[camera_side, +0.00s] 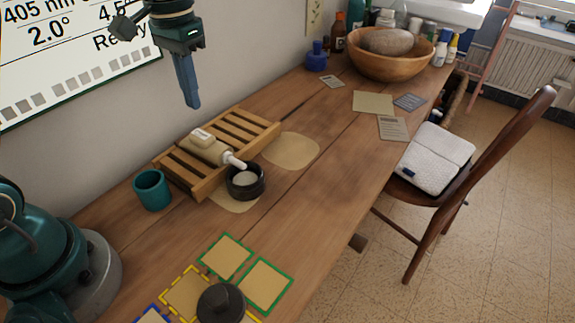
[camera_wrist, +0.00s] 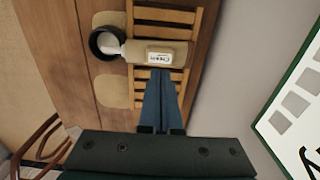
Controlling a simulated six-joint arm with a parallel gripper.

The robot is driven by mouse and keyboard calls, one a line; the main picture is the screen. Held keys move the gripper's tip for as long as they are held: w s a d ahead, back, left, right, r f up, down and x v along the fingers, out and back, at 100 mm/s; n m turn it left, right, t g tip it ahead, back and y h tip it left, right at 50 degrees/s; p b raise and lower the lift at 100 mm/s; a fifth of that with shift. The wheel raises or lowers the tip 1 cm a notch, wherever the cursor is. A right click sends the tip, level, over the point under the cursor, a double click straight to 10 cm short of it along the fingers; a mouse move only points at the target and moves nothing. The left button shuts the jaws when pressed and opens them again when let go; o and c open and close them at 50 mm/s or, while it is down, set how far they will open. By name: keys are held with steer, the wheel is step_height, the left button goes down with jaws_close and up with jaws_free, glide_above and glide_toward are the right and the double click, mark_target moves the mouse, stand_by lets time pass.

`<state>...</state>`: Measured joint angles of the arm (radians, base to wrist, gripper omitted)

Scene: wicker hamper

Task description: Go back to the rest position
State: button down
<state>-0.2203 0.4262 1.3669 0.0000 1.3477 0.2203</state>
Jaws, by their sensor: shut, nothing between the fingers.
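My gripper (camera_side: 192,100) hangs in the air near the wall, above and behind the slatted wooden rack, with its blue fingers shut and nothing between them. In the wrist view my gripper (camera_wrist: 162,80) points down toward the rack, its fingertips overlapping the rack in the picture. A beige pump bottle (camera_side: 206,149) with a label lies on its side on the wooden rack (camera_side: 245,132). Its white nozzle reaches to a small dark bowl (camera_side: 259,190) with something pale inside. The labelled bottle (camera_wrist: 170,52) and dark bowl (camera_wrist: 92,43) also show in the wrist view.
A teal cup (camera_side: 151,190) stands left of the rack. Framed squares (camera_side: 265,285) and a dark lidded pot (camera_side: 221,304) are at the front. A wooden bowl (camera_side: 365,69) and bottles stand at the back. A chair (camera_side: 480,165) is at right. The table's middle is clear.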

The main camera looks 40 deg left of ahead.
steer(key=shift+r, duration=0.25)
steer(key=shift+d+r, duration=0.1)
steer(key=shift+r, duration=0.05)
steer(key=s+d+r+m+t, duration=0.1)
steer(key=s+d+r+t, duration=0.2)
steer(key=s+d+r, duration=0.3)
steer(key=s+f+n+t, duration=0.1)
steer(key=s+f+t, duration=0.1)
steer(key=s+f, duration=0.3)
steer(key=s, duration=0.4)
steer(key=shift+d+t, duration=0.3)
steer(key=shift+s, duration=0.1)
stand_by(0.5)
